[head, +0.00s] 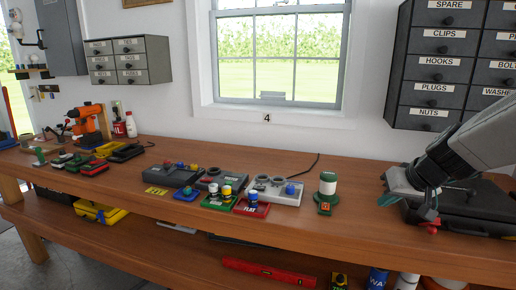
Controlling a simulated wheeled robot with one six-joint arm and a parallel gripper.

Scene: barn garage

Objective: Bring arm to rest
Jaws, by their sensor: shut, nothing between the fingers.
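My gripper (428,213) is at the right of the head view, at the end of my grey and black arm. It points down over a black case (470,212) on the workbench (330,235). The gripper is shut and empty. Teal and red parts show near its tips. Whether it touches the case cannot be told from this view.
A white and green cylinder (327,186) stands left of my gripper. Grey charger-like blocks (275,190) and small coloured pieces sit mid-bench. An orange drill (86,120) stands far left. Labelled drawers (436,75) hang above right. Bare bench lies in front.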

